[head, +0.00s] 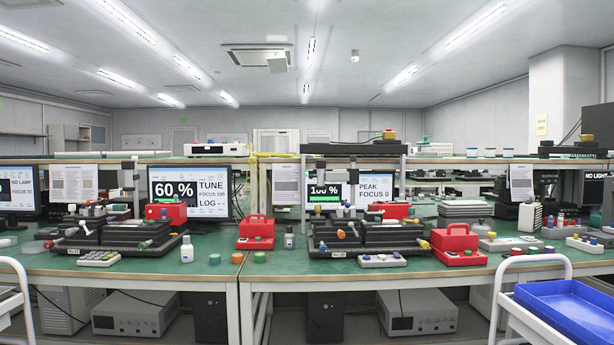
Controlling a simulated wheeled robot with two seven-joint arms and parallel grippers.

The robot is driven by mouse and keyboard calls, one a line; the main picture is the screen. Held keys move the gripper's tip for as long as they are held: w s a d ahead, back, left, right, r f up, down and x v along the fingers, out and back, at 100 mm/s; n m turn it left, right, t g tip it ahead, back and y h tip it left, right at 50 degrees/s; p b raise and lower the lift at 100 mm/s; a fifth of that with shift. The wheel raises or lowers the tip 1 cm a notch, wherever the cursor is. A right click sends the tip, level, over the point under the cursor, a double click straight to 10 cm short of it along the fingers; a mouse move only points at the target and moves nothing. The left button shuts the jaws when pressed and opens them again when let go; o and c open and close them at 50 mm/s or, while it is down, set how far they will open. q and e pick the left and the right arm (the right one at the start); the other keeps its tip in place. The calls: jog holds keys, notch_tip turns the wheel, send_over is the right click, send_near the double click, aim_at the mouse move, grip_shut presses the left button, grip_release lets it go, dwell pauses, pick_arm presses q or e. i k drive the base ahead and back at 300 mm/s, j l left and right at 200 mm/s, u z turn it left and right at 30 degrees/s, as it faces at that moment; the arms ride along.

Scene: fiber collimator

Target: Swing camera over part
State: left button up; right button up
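Two black optical stations stand on the green bench (285,272), one at the left (112,236) and one at the centre right (367,236). Each carries small mounts and coloured knobs. I cannot tell which of their small parts is the camera or the part under it. The screen (188,191) behind the left station reads 60 %, TUNE, FOCUS 100, LOG --. The screen (376,188) behind the other station reads 100 %, PEAK, FOCUS 0, partly hidden by a frame post. Neither of my grippers shows.
Red cases (256,232) (457,242) stand beside the stations. A bottle (187,249), a smaller bottle (289,238) and coloured caps stand near the front edge. White carts flank the bench; the right one holds a blue tray (572,309).

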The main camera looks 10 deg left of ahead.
aim_at(352, 175)
jog(key=i+j+z, duration=0.1)
jog(key=j, duration=0.35)
jog(key=i+j, duration=0.15)
jog(key=j, duration=0.35)
jog(key=i+j+z, duration=0.15)
jog(key=j, duration=0.35)
jog(key=l+z, duration=0.15)
jog(key=z, duration=0.25)
jog(key=l+z, duration=0.1)
jog(key=z, duration=0.3)
jog(key=l+z, duration=0.1)
jog(key=z, duration=0.3)
jog(key=i+j, duration=0.05)
